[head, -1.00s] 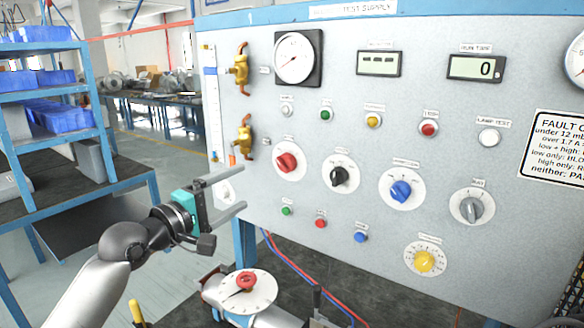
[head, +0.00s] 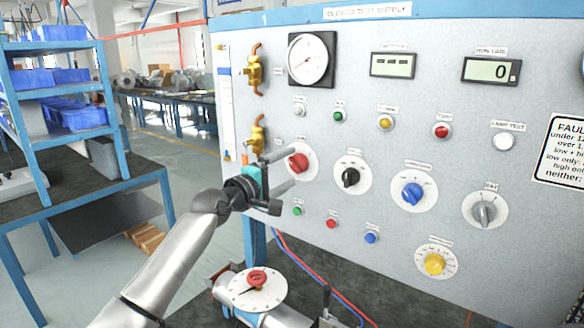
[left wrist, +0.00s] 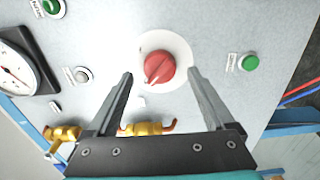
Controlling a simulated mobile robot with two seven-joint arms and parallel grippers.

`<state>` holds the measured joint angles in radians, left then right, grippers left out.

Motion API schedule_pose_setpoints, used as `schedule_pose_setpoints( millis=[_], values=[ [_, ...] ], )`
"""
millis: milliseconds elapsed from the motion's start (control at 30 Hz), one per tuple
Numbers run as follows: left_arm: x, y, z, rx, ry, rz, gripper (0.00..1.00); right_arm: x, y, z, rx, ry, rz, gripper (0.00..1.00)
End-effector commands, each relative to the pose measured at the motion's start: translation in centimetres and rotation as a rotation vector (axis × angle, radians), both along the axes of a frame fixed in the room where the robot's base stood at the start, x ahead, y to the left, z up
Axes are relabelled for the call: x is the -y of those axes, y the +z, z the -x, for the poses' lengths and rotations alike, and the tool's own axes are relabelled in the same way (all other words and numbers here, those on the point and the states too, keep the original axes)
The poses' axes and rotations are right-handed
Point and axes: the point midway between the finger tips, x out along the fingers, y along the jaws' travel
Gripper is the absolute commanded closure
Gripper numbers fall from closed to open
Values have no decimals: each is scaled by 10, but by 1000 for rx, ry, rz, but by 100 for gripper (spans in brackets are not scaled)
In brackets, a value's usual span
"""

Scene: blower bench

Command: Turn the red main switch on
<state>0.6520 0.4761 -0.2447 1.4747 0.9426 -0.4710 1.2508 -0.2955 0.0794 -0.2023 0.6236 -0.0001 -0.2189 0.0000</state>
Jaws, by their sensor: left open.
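The red main switch (head: 299,162) is a red knob on a round white plate, at the left of the grey panel's knob row. In the left wrist view the red knob (left wrist: 159,68) lies ahead, between the lines of the two fingers, its pointer toward the lower left. My left gripper (head: 291,168) is open, its fingers reaching toward the knob. In the left wrist view the open fingers (left wrist: 160,74) stand on either side of the knob, and nothing is held. I cannot tell how much gap is left to the panel. My right gripper is not in view.
Black (head: 350,177), blue (head: 413,194) and grey (head: 484,211) knobs sit right of the switch. Brass valves (head: 254,69) are at the panel's left edge. A green button (left wrist: 250,63) is close to one finger.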

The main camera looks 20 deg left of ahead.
Motion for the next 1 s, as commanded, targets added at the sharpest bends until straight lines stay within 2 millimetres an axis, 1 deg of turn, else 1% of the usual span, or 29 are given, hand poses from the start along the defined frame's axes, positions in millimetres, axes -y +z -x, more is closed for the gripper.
schedule_pose_setpoints(
  millis=[100, 233, 400, 633, 667, 1000],
  values=[
    [4, 0, -11, 0, -1, 3, 13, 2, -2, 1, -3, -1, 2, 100],
    [7, 0, -18, 0, 0, 2, 13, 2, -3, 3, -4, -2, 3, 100],
    [8, 0, -22, 0, 0, 1, 13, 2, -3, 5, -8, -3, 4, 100],
    [8, 0, -22, 1, 0, 1, 13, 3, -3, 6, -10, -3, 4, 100],
    [8, 0, -22, 1, 0, 1, 15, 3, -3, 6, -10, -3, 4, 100],
    [8, 0, -22, 0, 0, 1, 53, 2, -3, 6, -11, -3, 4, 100]
  ],
)
